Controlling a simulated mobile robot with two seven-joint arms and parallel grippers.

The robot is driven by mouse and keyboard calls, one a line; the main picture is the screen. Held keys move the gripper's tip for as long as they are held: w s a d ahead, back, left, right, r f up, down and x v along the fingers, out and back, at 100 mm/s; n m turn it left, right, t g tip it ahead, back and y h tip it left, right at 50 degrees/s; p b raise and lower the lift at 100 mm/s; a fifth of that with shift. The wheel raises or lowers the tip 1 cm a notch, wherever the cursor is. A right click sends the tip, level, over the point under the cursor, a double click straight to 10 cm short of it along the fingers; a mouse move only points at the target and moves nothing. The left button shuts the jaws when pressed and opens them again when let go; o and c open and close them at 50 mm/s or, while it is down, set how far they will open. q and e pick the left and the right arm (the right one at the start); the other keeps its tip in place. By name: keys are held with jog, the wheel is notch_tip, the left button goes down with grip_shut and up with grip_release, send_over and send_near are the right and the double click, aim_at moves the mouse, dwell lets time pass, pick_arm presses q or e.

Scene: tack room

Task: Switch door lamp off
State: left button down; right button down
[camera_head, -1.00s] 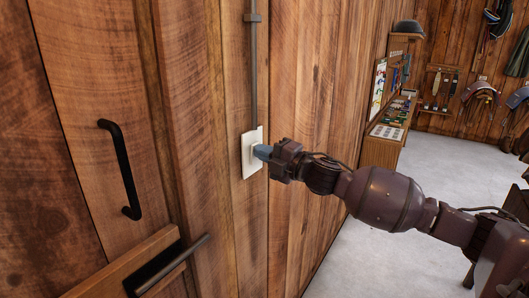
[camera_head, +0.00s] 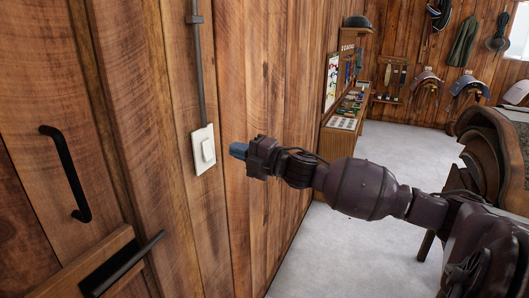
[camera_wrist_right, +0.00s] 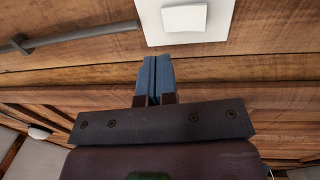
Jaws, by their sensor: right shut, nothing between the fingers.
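The light switch is a white plate with a raised rocker (camera_head: 207,150), fixed on the wooden wall beside the door, with a grey conduit running up from it. It also shows at the top of the right wrist view (camera_wrist_right: 185,18). My right gripper (camera_head: 238,151) is shut and empty, its blue fingertips together, a short gap to the right of the switch plate and not touching it. In the right wrist view the closed fingers (camera_wrist_right: 155,72) point toward the plate. My left gripper is not in view.
A wooden door with a black pull handle (camera_head: 66,174) and a dark latch bar (camera_head: 122,266) is at the left. A bench with small items (camera_head: 343,123) stands along the wall further back. Saddles hang at the far wall. Grey floor is clear between.

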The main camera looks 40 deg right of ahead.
jog(key=s+d+r, duration=0.1)
jog(key=s+d, duration=0.1)
jog(key=s, duration=0.4)
jog(key=shift+d, duration=0.25)
dwell(0.6)
jog(key=s+f+m+g+h, duration=0.1)
jog(key=s+f+m+h, duration=0.2)
jog(key=f+m, duration=0.6)
jog(key=s+f+m+g+h, duration=0.15)
jog(key=f+m+h, duration=0.25)
jog(key=f, duration=1)
jog(key=s+a+f+m+g, duration=0.3)
jog(key=s+a+f+m, duration=0.5)
jog(key=s+a+f, duration=0.6)
notch_tip(320, 180, down, 4)
jog(key=shift+s+a+f+m+g+h, duration=0.15)
jog(key=shift+s+a+m+g+h, duration=0.2)
jog(key=shift+s, duration=0.85)
